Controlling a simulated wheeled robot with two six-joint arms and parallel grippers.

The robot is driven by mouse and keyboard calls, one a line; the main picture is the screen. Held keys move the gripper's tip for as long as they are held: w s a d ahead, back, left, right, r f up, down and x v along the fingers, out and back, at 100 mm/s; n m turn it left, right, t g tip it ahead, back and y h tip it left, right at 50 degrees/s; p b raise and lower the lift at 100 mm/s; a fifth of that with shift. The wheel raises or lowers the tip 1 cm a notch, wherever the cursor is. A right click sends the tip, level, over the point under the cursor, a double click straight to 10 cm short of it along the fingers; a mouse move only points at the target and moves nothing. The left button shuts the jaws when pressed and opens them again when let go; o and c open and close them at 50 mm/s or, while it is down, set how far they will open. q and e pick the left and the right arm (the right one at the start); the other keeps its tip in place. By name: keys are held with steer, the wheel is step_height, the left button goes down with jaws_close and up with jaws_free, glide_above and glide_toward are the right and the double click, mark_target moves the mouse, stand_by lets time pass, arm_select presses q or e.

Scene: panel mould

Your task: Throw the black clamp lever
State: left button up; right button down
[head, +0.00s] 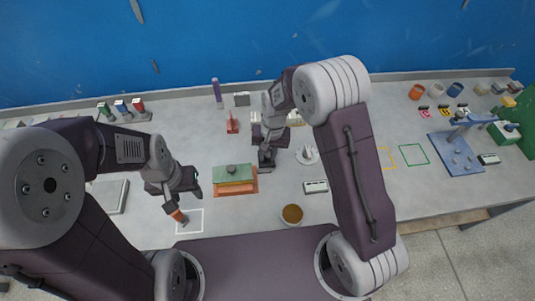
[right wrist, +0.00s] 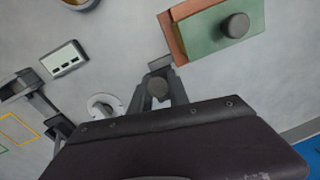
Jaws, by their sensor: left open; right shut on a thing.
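The mould (head: 235,178) has a green top with a dark knob and an orange-brown base; part of it shows in the right wrist view (right wrist: 215,35). The black clamp lever (right wrist: 157,89) shows as a dark rounded end between the fingers of my right gripper (right wrist: 160,82), beside the mould. My right gripper is shut on it; in the head view this gripper (head: 267,157) stands just right of the mould and hides most of the lever. My left gripper (head: 184,200) is open, left of the mould, close to an orange-handled tool (head: 178,215).
A white outlined square (head: 191,224) lies under the tool. A brown-filled cup (head: 292,214), a white device (head: 315,186) and a white round piece (head: 307,154) lie right of the mould. A red piece (head: 232,124) stands behind it. A blue stand (head: 455,153) is far right.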

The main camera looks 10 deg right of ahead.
steer(key=p, duration=0.2)
steer(key=w+r+g+p, duration=0.1)
steer(key=p, duration=0.1)
steer(key=shift+w+r+g, duration=0.2)
steer(key=shift+w+g, duration=0.1)
steer(key=shift+w+f+g, duration=0.1)
steer(key=shift+w+g, duration=0.25)
steer(key=shift+g, duration=0.05)
steer(key=shift+w+f+g, duration=0.1)
steer(key=shift+w+g, duration=0.35)
steer(key=shift+g, duration=0.05)
steer(key=shift+w+g, duration=0.2)
steer(key=shift+g, duration=0.2)
steer(key=c, duration=1.3)
jaws_free()
steer(key=shift+o, duration=0.2)
steer(key=shift+r, duration=0.2)
